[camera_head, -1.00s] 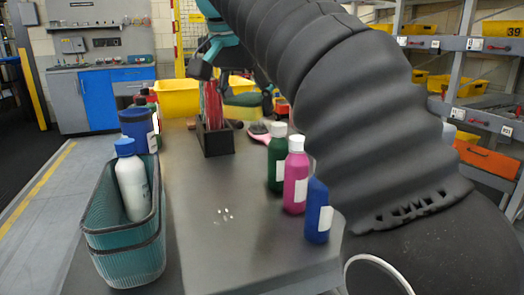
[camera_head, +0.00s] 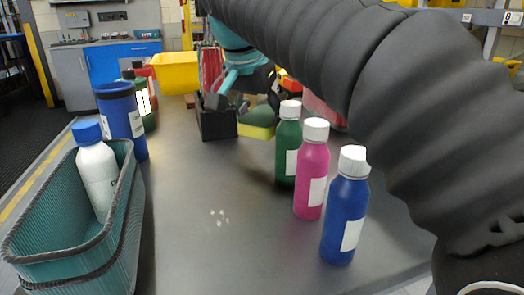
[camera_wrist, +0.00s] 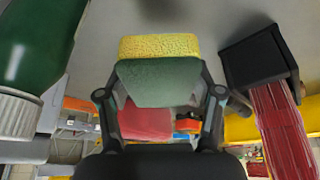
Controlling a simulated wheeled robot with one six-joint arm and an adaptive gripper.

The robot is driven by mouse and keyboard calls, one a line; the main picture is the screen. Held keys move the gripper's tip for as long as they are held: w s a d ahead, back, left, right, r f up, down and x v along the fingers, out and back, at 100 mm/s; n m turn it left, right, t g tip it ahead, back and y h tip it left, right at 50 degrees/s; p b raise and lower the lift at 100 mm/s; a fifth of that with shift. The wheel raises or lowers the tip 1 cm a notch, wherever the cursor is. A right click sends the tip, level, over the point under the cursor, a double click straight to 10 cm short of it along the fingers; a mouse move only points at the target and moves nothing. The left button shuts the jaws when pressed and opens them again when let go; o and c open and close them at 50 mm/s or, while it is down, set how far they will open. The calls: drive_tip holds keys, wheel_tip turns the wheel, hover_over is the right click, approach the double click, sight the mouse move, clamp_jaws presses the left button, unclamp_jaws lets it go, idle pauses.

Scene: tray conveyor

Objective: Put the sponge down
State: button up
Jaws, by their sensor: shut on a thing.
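The sponge (camera_head: 258,126) is yellow on one face and green on the other. It is in my gripper (camera_head: 252,98), low over the grey tabletop (camera_head: 225,185), just right of a black holder (camera_head: 217,122). In the wrist view my gripper (camera_wrist: 160,98) has its two fingers on either side of the sponge (camera_wrist: 158,72), shut on its green part, with the yellow part beyond. I cannot tell whether the sponge touches the tabletop. My arm hides part of the area behind it.
Green (camera_head: 288,150), pink (camera_head: 311,175) and blue (camera_head: 345,210) bottles stand in a row at right. A teal basket (camera_head: 125,225) with a white bottle (camera_head: 97,170) is at left, near a blue container (camera_head: 121,120).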

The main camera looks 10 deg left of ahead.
sight(264, 155)
drive_tip(key=shift+f+b, duration=0.5)
drive_tip(key=shift+f, duration=2.25)
drive_tip(key=shift+f, duration=0.1)
drive_tip(key=shift+f, duration=0.1)
drive_tip(key=o, duration=1.1)
drive_tip(key=p+v, duration=0.2)
drive_tip(key=v, duration=1)
